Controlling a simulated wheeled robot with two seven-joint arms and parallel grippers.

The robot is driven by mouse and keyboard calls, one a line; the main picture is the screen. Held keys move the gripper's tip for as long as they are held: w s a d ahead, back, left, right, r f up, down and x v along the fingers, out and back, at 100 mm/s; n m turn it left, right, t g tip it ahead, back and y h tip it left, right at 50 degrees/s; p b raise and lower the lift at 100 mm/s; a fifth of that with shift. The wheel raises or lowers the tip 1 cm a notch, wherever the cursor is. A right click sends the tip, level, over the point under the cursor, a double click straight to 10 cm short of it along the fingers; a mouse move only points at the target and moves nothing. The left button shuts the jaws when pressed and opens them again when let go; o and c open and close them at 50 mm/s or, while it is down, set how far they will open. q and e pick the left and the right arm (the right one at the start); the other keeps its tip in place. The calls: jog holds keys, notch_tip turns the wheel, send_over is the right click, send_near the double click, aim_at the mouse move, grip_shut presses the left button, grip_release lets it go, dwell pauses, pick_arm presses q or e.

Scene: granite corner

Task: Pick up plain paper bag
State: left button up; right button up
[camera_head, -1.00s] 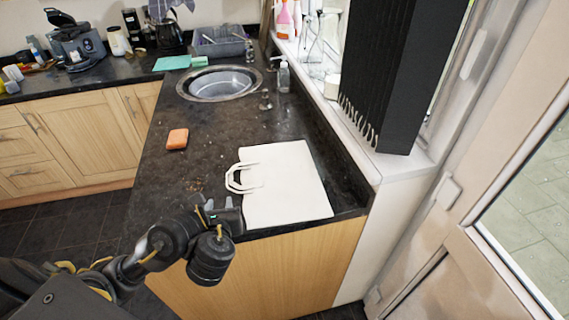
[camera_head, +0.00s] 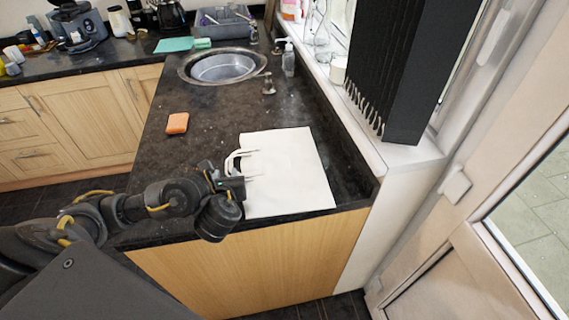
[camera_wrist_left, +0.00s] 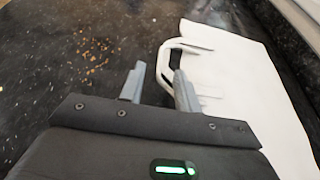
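The plain white paper bag (camera_head: 287,175) lies flat on the dark granite counter near its front end, with its handle loop pointing left. In the left wrist view the bag (camera_wrist_left: 245,85) fills the right side. My left gripper (camera_wrist_left: 158,85) is open, its two grey fingers apart. The right finger is at the handle loop (camera_wrist_left: 172,52) and the left finger is outside it, over bare counter. In the head view my left gripper (camera_head: 222,172) is at the bag's left edge and partly hides the handle. I cannot tell whether the finger touches the handle. My right gripper is not in view.
An orange sponge (camera_head: 177,123) lies on the counter (camera_head: 200,150) to the left of the bag. A round metal sink (camera_head: 222,67), a soap bottle (camera_head: 288,60) and a tap part (camera_head: 268,85) are farther back. A black ribbed object (camera_head: 405,70) stands on the sill at right.

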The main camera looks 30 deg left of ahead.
aim_at(226, 168)
pick_arm(q)
jog(key=shift+b+x, duration=0.7)
jog(key=shift+x, duration=2.2)
jog(key=shift+r, duration=0.2)
grip_shut()
